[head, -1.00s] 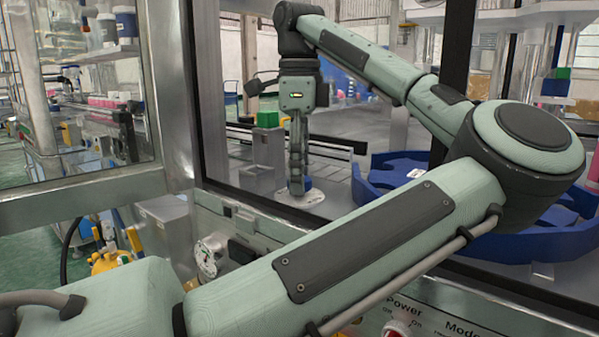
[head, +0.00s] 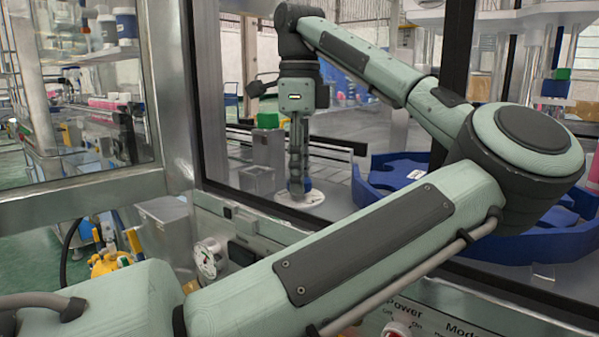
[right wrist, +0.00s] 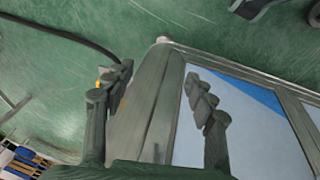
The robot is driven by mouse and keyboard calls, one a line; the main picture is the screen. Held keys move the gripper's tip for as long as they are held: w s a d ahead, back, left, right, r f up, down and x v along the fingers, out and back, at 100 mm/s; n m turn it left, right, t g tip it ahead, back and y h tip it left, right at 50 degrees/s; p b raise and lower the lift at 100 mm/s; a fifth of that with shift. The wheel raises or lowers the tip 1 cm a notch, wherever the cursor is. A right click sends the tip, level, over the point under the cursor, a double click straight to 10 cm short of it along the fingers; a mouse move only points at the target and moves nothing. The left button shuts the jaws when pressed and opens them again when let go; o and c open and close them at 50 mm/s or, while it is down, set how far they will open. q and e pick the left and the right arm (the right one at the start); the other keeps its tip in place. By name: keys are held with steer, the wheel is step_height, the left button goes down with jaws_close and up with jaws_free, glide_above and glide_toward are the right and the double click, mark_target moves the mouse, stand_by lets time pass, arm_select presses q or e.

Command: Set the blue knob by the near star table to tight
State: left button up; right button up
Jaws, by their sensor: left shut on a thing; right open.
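The blue knob (head: 308,184) shows as a small patch of blue on a pale round dial plate (head: 313,197), inside the machine's window opening. My left gripper (head: 297,188) points straight down over it and is shut on it. The fingers hide most of the knob, so its setting cannot be read. The near star table (head: 405,181) is the large blue notched ring to the right of the knob. My right gripper (right wrist: 158,95) is open and empty in the right wrist view, with its fingers spread in front of a grey machine edge and a window pane.
A grey block with a green top (head: 268,121) stands just left of my left gripper. A dark window post (head: 458,85) rises behind my left arm. A pressure gauge (head: 208,257) and a panel with a red Power knob (head: 396,329) are on the machine's front.

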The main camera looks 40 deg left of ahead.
arm_select(q)
steer(key=shift+m, duration=1.4)
steer(key=shift+m+b, duration=0.3)
steer(key=shift+m, duration=0.7)
steer(key=m, duration=0.4)
steer(key=shift+b, duration=0.3)
steer(key=m, duration=0.4)
steer(key=shift+m+b, duration=0.35)
steer(key=shift+m, duration=0.05)
steer(key=shift+m+b, duration=0.3)
steer(key=shift+m, duration=1.4)
arm_select(e)
steer(key=v, duration=0.6)
steer(key=shift+w+d+r+t, duration=0.25)
steer(key=shift+d+r+t, duration=0.05)
steer(key=shift+d, duration=0.15)
arm_select(q)
steer(key=shift+m, duration=0.3)
steer(key=o, duration=1.2)
steer(key=shift+c, duration=0.2)
